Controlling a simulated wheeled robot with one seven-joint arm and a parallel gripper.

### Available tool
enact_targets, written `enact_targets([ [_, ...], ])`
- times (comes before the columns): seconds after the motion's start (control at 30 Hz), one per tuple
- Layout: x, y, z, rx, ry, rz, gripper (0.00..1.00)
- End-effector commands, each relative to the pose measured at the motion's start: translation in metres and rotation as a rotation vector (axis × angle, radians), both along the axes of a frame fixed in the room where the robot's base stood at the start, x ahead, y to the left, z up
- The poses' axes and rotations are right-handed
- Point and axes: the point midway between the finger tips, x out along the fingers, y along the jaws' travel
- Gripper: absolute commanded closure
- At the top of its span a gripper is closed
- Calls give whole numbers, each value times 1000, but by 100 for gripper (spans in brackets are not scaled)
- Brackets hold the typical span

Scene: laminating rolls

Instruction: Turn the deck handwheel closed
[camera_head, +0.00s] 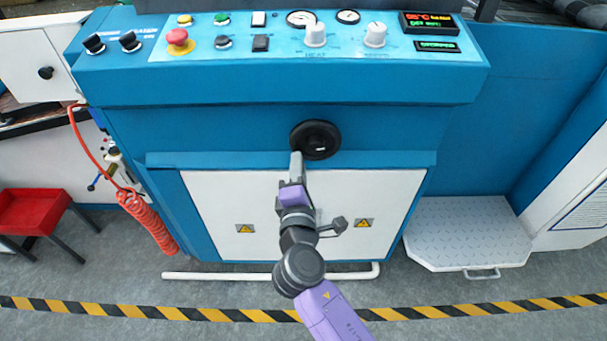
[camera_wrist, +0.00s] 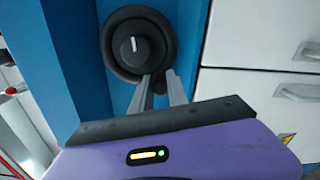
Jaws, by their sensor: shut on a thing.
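The deck handwheel (camera_head: 316,140) is a round black wheel on the blue front of the machine, above the white cabinet doors. In the wrist view the handwheel (camera_wrist: 138,44) shows a dark rim and a hub with a short white mark, which stands close to upright in that picture. My gripper (camera_head: 296,158) reaches up to the lower left of the wheel. In the wrist view my gripper (camera_wrist: 157,80) has its two grey fingers at the rim, shut on a small dark part there. The fingertips partly hide that part, likely the wheel's handle.
The blue control panel (camera_head: 270,45) with knobs, gauges and a red button (camera_head: 177,37) overhangs above the wheel. White doors (camera_head: 215,200) are below. A coiled red hose (camera_head: 150,220) hangs at left, and a metal step (camera_head: 465,230) stands at right.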

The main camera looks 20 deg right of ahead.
Motion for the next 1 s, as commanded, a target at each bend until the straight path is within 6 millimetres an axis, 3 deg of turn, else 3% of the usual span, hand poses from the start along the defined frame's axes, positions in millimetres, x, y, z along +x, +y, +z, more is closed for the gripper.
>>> enact_targets([
  [0.43, 3, 11, 18, 407, -134, 2, 100],
  [1.0, 3, 11, 44, 899, -293, 0, 100],
])
